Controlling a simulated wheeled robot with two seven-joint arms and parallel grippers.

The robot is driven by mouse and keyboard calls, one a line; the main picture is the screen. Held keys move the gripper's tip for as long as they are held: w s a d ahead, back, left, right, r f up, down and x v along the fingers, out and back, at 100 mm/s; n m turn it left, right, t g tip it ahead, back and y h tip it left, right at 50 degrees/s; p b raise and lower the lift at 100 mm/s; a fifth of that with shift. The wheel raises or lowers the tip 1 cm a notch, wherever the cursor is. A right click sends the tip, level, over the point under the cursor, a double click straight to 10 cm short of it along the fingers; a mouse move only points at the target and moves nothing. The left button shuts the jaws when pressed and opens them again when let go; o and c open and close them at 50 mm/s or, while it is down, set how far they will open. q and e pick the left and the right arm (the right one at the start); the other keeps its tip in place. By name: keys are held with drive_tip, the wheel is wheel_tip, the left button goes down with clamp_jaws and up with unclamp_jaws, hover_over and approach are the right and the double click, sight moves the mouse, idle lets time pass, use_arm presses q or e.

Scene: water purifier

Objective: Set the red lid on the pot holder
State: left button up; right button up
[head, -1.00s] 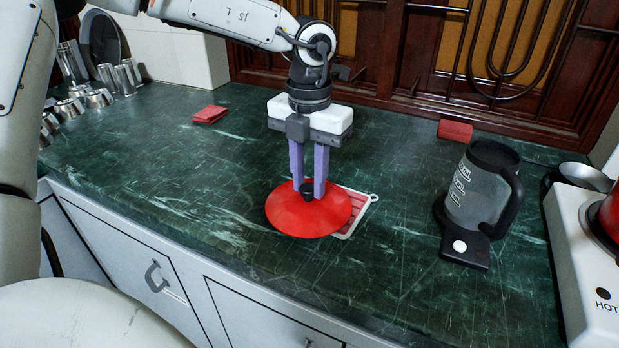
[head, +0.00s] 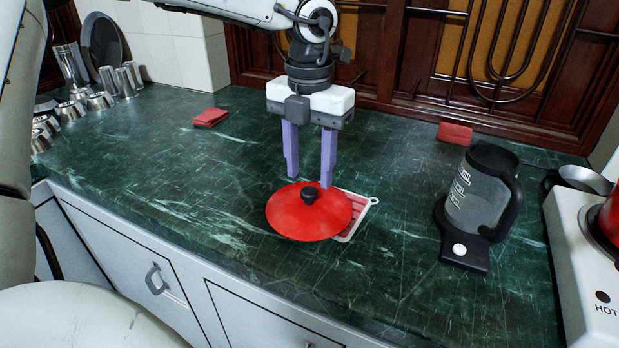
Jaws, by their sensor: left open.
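How far the holder reaches under the lid is hidden. My left gripper (head: 309,180) is open, with its purple fingers apart above and behind the knob, holding nothing. My right gripper is not in view.
A kettle-like jug (head: 478,200) stands on a black base to the right. A white cooker (head: 590,260) is at the right edge. Red folded cloths (head: 210,117) lie farther back. Metal cups (head: 100,98) stand at the far left. The counter left of the lid is clear.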

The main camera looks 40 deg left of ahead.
sight(309, 191)
use_arm(q)
wheel_tip(309, 191, up, 9)
drive_tip(key=shift+f+p, duration=0.15)
drive_tip(key=shift+p, duration=0.15)
idle(0.5)
